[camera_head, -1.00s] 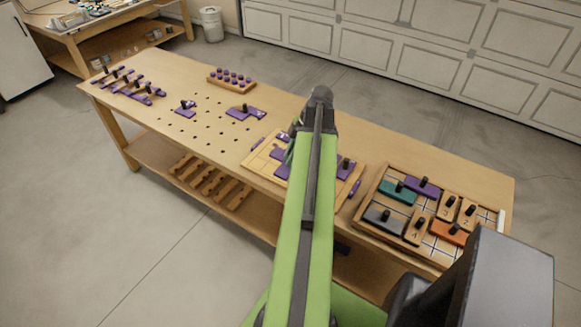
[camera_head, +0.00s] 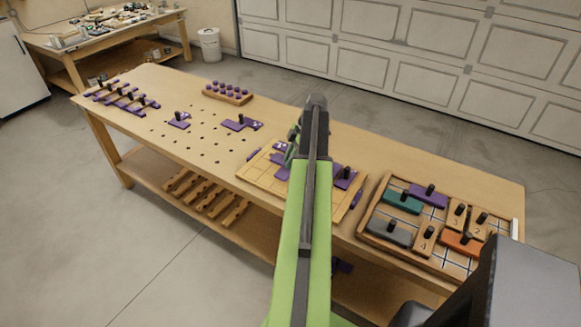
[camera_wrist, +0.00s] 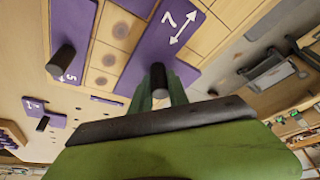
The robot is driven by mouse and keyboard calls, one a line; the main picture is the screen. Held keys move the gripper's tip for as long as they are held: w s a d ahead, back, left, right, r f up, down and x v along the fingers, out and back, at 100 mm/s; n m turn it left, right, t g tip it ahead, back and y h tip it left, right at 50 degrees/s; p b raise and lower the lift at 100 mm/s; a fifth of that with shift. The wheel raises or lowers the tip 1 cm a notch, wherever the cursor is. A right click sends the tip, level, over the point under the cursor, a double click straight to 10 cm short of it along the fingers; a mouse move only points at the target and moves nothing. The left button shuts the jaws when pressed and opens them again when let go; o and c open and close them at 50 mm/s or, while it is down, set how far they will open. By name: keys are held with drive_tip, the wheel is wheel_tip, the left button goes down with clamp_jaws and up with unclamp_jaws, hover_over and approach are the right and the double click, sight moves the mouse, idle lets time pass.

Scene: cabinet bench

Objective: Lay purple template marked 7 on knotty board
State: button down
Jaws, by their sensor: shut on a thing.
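My gripper (camera_wrist: 162,92) is shut on the dark knob of the purple template marked 7 (camera_wrist: 185,28), which also carries a white double arrow. The template lies over the knotty board (camera_wrist: 108,57); I cannot tell whether it touches it. Another purple template, marked 5 (camera_wrist: 70,30), is left of it in the wrist view. In the head view my gripper (camera_head: 292,150) is over the far left part of the board (camera_head: 262,184), largely hidden by my arm. A purple template with a knob (camera_head: 346,178) sits at the board's right end.
A tray of coloured, knobbed blocks (camera_head: 368,222) is at the bench's right. More purple templates stand on the perforated left part (camera_head: 240,124) and far left end (camera_head: 125,100). A block of purple pegs (camera_head: 228,95) is at the back. The bench behind the board is clear.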

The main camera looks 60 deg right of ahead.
drive_tip(key=shift+f+b, duration=0.75)
drive_tip(key=shift+f, duration=0.7)
drive_tip(key=shift+f, duration=0.1)
drive_tip(key=c, duration=1.3)
unclamp_jaws()
drive_tip(key=shift+r+p, duration=0.3)
drive_tip(key=shift+r, duration=0.1)
drive_tip(key=p+v, duration=1.1)
drive_tip(key=v, duration=0.1)
drive_tip(key=shift+r+p, duration=0.3)
drive_tip(key=shift+p, duration=0.05)
